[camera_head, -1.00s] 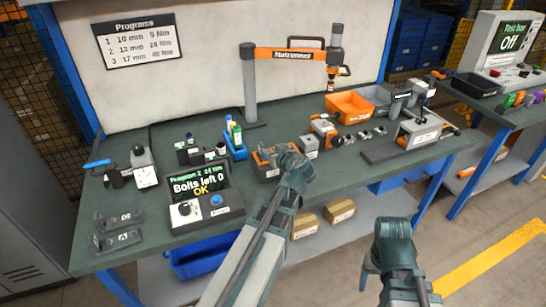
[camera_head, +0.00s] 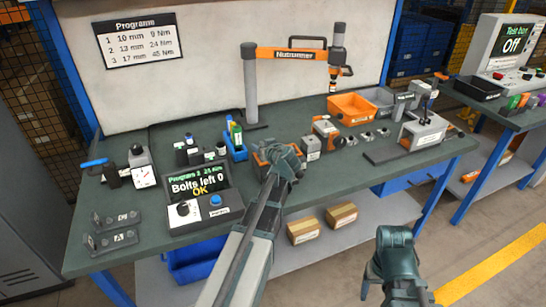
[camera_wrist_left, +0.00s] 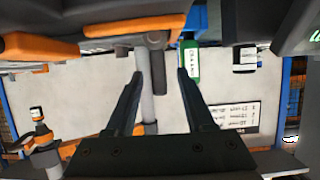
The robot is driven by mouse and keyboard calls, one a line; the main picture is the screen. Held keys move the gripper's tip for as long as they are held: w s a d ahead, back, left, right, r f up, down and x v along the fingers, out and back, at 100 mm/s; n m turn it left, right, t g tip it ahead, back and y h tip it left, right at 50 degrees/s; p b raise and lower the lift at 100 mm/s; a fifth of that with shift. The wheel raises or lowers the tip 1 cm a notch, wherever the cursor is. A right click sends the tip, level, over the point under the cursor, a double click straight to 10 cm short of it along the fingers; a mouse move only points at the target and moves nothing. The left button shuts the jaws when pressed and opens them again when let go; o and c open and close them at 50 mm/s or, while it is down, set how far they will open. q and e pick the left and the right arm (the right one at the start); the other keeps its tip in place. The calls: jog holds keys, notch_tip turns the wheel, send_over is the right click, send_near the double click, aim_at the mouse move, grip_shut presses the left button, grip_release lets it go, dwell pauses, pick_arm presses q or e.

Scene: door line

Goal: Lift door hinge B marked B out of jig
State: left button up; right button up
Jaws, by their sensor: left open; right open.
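My left gripper (camera_head: 286,155) is over the orange and black fixture (camera_head: 264,157) at the middle front of the bench and partly covers it. In the left wrist view its two fingers (camera_wrist_left: 160,74) are apart with nothing gripped. An orange and dark body (camera_wrist_left: 90,22) with a dark grey cylinder (camera_wrist_left: 156,40) shows just beyond the fingertips; I cannot tell if this is the jig. No hinge marked B can be read clearly. Two dark brackets lie at the bench's left; the front one (camera_head: 112,242) reads A, the rear one (camera_head: 122,218) is unclear. My right gripper (camera_head: 390,255) hangs before the bench, apart from everything.
A blue holder (camera_head: 236,150) with bottles stands just left of my left gripper. The nutrunner post (camera_head: 250,90) rises behind. The front-left bench is partly clear.

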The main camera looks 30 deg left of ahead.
pick_arm(q)
grip_shut()
dwell(1.4)
